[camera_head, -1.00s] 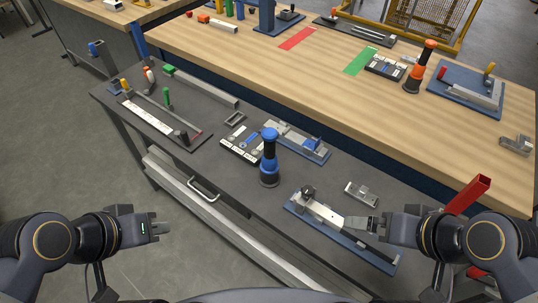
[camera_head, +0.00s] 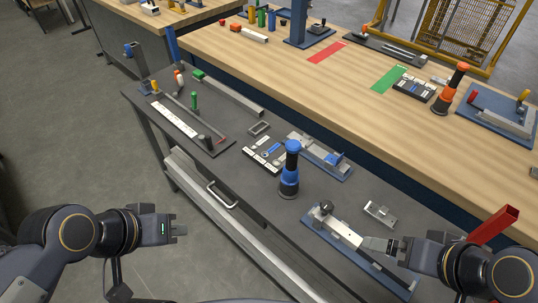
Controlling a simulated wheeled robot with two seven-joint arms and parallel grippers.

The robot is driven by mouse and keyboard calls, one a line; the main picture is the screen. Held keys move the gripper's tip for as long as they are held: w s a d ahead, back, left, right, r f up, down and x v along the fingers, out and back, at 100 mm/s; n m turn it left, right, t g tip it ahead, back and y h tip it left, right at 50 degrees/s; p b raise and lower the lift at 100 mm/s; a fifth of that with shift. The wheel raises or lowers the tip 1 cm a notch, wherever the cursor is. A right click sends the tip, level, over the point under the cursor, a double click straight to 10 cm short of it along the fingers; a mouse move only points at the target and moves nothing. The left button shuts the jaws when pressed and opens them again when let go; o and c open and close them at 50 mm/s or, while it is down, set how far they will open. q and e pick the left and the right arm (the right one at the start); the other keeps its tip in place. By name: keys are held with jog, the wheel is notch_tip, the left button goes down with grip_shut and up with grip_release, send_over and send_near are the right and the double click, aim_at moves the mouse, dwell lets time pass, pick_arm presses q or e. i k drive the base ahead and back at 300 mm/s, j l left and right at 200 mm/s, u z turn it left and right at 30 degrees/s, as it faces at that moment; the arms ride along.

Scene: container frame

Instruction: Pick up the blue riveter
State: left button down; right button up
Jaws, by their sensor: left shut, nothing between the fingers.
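The blue riveter (camera_head: 289,170) stands upright on the dark grey workbench (camera_head: 245,185). It has a blue top knob, a dark body and a blue band. My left gripper (camera_head: 181,231) is shut and empty, in front of the bench and to the left of the riveter, well apart from it. My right gripper (camera_head: 370,243) is at the lower right, over the blue-based fixture (camera_head: 345,250). Its fingers look close together, but I cannot tell whether they are open or shut.
Behind stands a wooden table (camera_head: 330,80) with an orange-topped riveter (camera_head: 450,88). A parts tray (camera_head: 265,158) and a clamp fixture (camera_head: 320,156) sit beside the blue riveter. A drawer handle (camera_head: 220,196) sticks out in front. A red bar (camera_head: 493,226) is at right.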

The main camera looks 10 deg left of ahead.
aim_at(290, 177)
jog(key=i+j, duration=0.1)
jog(key=j, duration=0.25)
jog(key=i+j+z, duration=0.1)
jog(key=j, duration=0.25)
jog(key=i+j, duration=0.1)
jog(key=j, duration=0.25)
jog(key=i+j, duration=0.1)
jog(key=j, duration=0.3)
jog(key=z, duration=0.05)
